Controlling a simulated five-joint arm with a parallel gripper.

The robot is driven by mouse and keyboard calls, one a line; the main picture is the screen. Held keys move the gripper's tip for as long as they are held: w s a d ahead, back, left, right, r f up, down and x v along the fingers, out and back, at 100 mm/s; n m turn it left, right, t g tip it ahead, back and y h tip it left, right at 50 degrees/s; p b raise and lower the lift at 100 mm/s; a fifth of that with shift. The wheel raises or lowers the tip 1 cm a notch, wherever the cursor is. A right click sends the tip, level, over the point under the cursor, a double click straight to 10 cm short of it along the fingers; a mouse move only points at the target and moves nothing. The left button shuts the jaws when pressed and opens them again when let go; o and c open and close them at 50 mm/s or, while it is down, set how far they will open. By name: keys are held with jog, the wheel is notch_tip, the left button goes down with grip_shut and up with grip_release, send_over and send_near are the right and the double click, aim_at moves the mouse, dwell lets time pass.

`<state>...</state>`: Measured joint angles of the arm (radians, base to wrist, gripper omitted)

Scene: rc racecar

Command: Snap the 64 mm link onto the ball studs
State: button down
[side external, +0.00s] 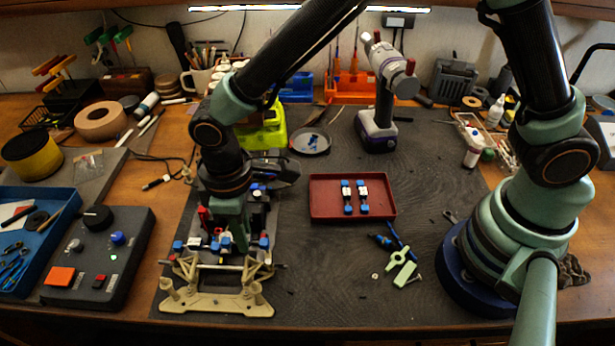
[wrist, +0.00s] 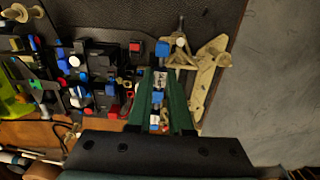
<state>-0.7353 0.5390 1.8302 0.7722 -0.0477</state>
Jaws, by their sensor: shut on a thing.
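My gripper (side external: 238,243) points down over the front of the partly built racecar (side external: 266,222), just behind its tan front part (side external: 215,300). In the wrist view its two green fingers (wrist: 161,76) are closed on a small link (wrist: 157,97) with blue and pale parts. The fingers cover much of the link, so whether its ends touch ball studs cannot be told. The tan part also shows in the wrist view (wrist: 207,75).
A control box (side external: 98,255) and blue bin (side external: 55,235) stand at left. Pale green tools (side external: 400,266) and a blue-handled driver (side external: 382,240) lie right of the car. A cordless driver (side external: 378,125) stands behind the tray. The mat's front right is mostly clear.

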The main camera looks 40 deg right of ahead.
jog(key=shift+f, duration=0.9)
jog(key=c, duration=0.8)
grip_release()
jog(key=shift+o, duration=0.2)
jog(key=shift+r, duration=0.1)
notch_tip(320, 180, up, 12)
